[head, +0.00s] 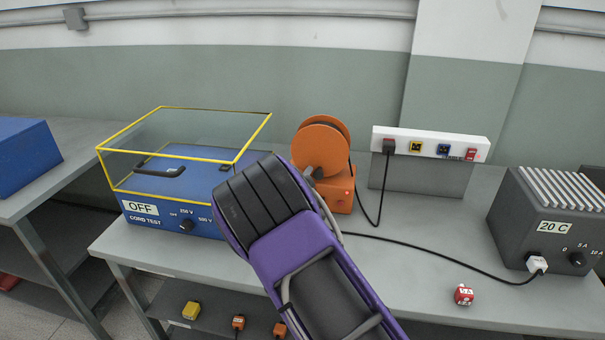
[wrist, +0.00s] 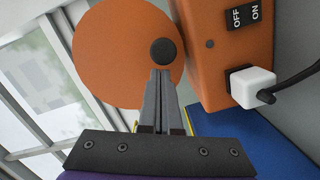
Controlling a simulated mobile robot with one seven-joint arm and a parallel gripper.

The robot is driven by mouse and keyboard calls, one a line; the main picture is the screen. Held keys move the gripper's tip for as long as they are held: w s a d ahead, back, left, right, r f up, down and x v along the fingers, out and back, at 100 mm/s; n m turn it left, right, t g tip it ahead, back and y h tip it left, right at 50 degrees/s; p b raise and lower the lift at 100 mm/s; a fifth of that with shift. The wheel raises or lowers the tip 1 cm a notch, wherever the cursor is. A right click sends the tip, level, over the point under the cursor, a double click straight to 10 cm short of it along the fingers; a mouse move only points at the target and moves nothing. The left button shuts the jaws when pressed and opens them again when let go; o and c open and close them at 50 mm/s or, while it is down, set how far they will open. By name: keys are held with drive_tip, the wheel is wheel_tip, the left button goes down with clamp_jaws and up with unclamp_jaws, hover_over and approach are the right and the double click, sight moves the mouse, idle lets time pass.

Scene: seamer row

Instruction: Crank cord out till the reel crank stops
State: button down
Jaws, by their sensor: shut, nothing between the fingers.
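The orange reel (head: 321,150) stands on the bench, with a round disc on an orange housing (head: 339,190). In the wrist view the disc (wrist: 110,50) fills the upper left, and a black crank knob (wrist: 163,51) sits near its right edge. My gripper (wrist: 162,72) is shut and empty, its fingertips at the lower edge of the knob; I cannot tell whether they touch. One black cord (head: 378,205) runs to a socket strip; another (head: 430,255) runs right along the bench.
A blue cord tester (head: 170,216) with a clear yellow-edged cover stands left of the reel. A white socket strip (head: 430,141) is behind, right. A dark finned box (head: 545,225) and a small red-and-white block (head: 464,295) are at right. The OFF/ON switch (wrist: 246,15) and white plug (wrist: 250,87) are beside the disc.

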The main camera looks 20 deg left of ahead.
drive_tip(key=shift+d+f+n+b, duration=0.3)
drive_tip(key=shift+d+n+b, duration=0.05)
drive_tip(key=shift+n+b, duration=0.6)
